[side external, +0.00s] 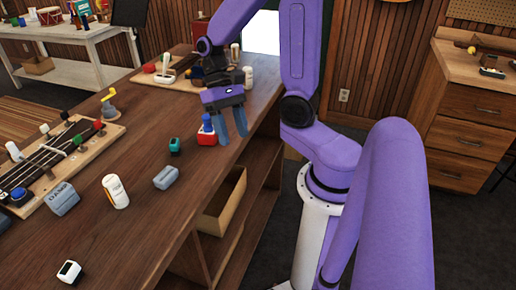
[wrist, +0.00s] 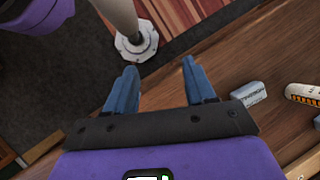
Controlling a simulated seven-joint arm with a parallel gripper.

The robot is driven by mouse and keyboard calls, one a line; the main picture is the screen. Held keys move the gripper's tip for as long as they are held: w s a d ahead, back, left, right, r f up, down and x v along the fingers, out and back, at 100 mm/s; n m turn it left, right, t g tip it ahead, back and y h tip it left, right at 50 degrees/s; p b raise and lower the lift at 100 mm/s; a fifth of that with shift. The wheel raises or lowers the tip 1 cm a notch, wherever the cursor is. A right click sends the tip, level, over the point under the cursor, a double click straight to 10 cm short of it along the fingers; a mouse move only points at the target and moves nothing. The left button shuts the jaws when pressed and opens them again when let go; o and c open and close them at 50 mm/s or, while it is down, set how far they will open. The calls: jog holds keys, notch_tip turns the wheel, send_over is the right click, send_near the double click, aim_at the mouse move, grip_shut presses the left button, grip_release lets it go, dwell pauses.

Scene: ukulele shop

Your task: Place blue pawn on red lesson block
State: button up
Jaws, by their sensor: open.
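The blue pawn (side external: 207,122) appears to stand upright on top of the red lesson block (side external: 207,138), near the right edge of the wooden table in the side view. My gripper (side external: 230,134) points down just right of the pawn, its blue fingers spread apart with nothing between them. The left finger is close to the pawn; I cannot tell whether they touch. In the wrist view my gripper (wrist: 159,66) is also open and empty, over the table edge. Neither pawn nor red block shows in the wrist view.
A small teal item (side external: 175,146), a grey-blue block (side external: 167,177) and a white bottle (side external: 115,191) stand nearby. A ukulele neck (side external: 50,160) lies at left. An open shelf with a box (side external: 222,205) is below the table edge.

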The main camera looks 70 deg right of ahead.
jog(key=s+a+r+n+t+h, duration=0.1)
jog(key=s+a+n+t+h, duration=0.2)
jog(key=s+a+n, duration=0.4)
jog(key=shift+s+r+n+t, duration=0.4)
jog(key=shift+s+n+t, duration=0.55)
jog(key=shift+n, duration=3.95)
jog(key=shift+s, duration=0.15)
